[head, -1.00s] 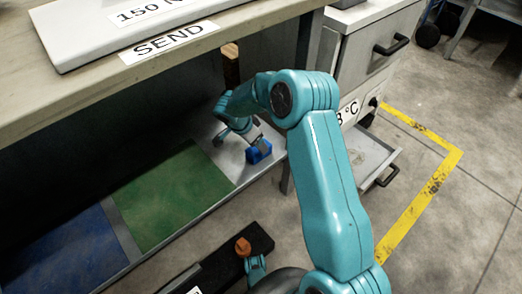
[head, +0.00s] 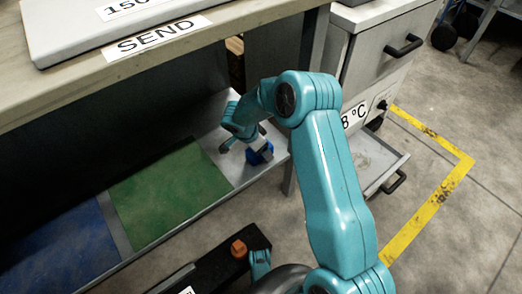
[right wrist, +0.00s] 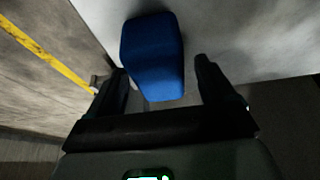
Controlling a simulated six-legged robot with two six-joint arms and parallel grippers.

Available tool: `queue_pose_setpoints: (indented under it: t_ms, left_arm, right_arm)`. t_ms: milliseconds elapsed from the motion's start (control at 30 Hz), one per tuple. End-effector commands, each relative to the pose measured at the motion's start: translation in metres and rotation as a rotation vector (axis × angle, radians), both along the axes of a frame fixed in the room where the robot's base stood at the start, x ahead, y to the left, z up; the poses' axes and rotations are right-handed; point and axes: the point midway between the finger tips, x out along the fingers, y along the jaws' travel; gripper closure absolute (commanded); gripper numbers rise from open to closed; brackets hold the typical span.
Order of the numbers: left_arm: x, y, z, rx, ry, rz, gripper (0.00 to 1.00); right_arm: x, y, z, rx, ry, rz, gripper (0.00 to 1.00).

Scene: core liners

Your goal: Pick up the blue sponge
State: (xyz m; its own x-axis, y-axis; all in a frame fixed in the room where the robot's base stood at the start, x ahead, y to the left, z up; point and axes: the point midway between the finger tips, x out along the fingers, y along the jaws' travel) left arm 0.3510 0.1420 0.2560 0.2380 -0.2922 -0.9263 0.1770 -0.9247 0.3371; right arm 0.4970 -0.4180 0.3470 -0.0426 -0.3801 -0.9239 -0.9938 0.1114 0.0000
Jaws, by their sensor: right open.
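The blue sponge (head: 262,154) stands on the pale right end of the low shelf, near its front edge. My right gripper (head: 243,147) is just beside it, reached down under the worktop, and partly hides it. In the right wrist view the sponge (right wrist: 152,58) is a rounded blue block. The open jaws of my right gripper (right wrist: 161,72) are on either side of its near end. The left finger is close to it or touching, I cannot tell which; a gap shows on the right. My left gripper is not in view.
The shelf also has a green panel (head: 170,194) and a blue panel (head: 62,250). The worktop (head: 190,62) with a SEND label overhangs it. A cabinet (head: 385,60) with an open low drawer (head: 372,158) stands to the right. An orange piece (head: 238,249) is in front.

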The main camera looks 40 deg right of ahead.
Motion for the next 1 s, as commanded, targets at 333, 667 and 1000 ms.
queue_pose_setpoints:
  t_ms: [333,667,1000]
  left_arm:
    - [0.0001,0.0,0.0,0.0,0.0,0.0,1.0]
    - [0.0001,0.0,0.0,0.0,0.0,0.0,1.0]
    - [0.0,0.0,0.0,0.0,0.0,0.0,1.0]
  right_arm:
    - [-0.0001,0.0016,-0.0012,0.0,0.0,0.0,0.17]
    - [0.0001,0.0,-0.005,0.0,0.0,0.0,0.17]
    - [0.0001,-0.001,-0.0049,0.0,0.0,0.001,0.66]
